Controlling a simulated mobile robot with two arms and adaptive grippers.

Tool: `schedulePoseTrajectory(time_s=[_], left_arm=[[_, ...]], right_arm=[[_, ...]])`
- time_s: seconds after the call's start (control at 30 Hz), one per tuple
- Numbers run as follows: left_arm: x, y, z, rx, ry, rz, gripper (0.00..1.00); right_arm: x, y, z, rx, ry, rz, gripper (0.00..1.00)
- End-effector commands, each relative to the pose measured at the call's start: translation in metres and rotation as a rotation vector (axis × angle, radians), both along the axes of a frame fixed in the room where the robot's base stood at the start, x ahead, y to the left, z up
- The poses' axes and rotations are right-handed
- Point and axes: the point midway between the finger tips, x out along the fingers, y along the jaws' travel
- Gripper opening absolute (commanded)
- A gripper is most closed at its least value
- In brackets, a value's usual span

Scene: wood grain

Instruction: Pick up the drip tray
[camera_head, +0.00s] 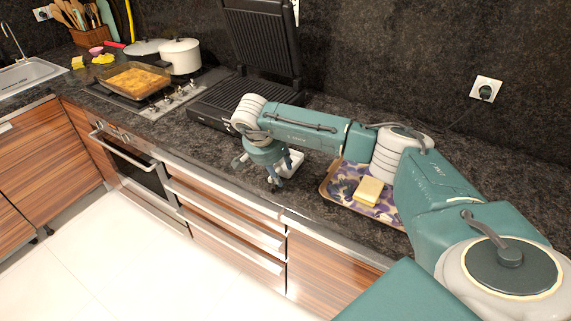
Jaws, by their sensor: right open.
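A small white tray (291,165), which looks like the drip tray, lies on the dark countertop in front of the open grill (220,103). My right gripper (258,173) points down over the counter beside it, at its left. The right gripper is open, and its fingers partly cover the white tray. I cannot tell whether a finger touches it. My left gripper is out of view.
A patterned tray (333,190) with a yellow block (369,191) on it lies to the right, partly behind my right arm. The counter's front edge (215,185) is close to the gripper.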

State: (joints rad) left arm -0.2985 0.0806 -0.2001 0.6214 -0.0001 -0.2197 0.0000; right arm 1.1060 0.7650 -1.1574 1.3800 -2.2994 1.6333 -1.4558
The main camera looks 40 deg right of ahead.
Motion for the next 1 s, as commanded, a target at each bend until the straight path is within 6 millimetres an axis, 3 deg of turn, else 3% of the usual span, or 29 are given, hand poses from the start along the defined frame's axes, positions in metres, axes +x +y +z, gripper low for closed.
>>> schedulePoseTrajectory(time_s=[0.23, 0.47, 1.0], left_arm=[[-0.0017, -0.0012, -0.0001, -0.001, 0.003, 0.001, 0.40], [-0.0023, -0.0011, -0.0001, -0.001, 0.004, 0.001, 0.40], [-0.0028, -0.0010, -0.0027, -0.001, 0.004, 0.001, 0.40]], right_arm=[[0.0007, -0.0002, -0.0024, 0.001, -0.002, 0.001, 0.43], [0.0007, -0.0001, -0.0022, 0.002, -0.001, 0.001, 0.00], [0.0011, -0.0005, 0.0044, 0.001, -0.002, 0.000, 0.00]])
